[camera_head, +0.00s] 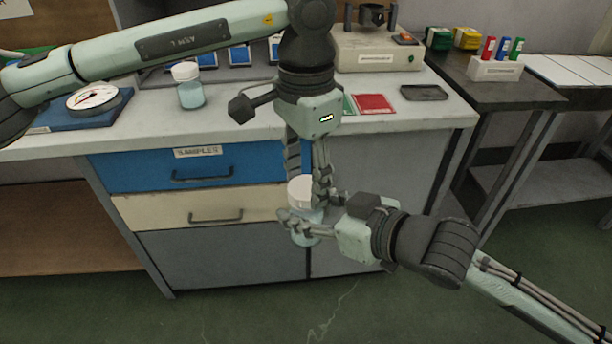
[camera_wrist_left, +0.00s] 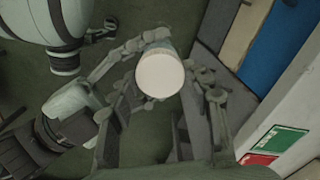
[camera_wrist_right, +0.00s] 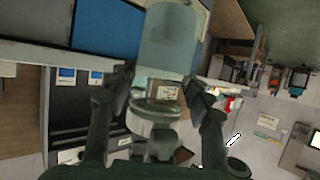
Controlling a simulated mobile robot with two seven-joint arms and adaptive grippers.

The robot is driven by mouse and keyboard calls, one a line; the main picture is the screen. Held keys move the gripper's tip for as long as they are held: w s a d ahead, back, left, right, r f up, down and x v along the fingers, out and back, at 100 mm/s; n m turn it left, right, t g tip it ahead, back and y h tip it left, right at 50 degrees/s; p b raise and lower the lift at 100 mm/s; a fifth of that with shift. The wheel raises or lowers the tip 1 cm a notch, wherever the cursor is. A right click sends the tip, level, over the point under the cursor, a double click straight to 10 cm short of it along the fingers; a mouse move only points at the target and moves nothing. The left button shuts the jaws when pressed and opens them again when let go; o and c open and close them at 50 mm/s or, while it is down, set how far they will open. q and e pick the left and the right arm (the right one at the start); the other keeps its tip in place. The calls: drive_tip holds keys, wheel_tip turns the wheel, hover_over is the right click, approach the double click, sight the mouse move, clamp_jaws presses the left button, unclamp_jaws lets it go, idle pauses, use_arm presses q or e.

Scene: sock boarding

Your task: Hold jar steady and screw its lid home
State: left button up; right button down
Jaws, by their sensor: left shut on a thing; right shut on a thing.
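The jar (camera_head: 304,238) is pale blue and see-through, held upright in the air in front of the drawers. My right gripper (camera_head: 300,221) is shut around its body, coming from the right. The white lid (camera_head: 301,188) is at the top of the jar, and my left gripper (camera_head: 308,190) is shut on it from above. In the left wrist view the round lid top (camera_wrist_left: 160,74) lies between the fingers and hides most of the jar. In the right wrist view the jar body (camera_wrist_right: 168,45) is between the fingers. I cannot tell how tightly the lid sits.
A second jar (camera_head: 191,92) with a white lid stands on the counter (camera_head: 240,118), beside a dial scale (camera_head: 93,98). A red card (camera_head: 374,103) and a dark tray (camera_head: 424,92) lie at the right. Drawers (camera_head: 190,170) are close behind the held jar; open floor is below.

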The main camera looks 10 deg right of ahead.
use_arm(q)
drive_tip(key=o, duration=0.7)
drive_tip(key=shift+o, duration=0.2)
drive_tip(key=shift+r, duration=0.1)
drive_tip(key=shift+r, duration=2.2)
drive_tip(key=shift+c, duration=0.5)
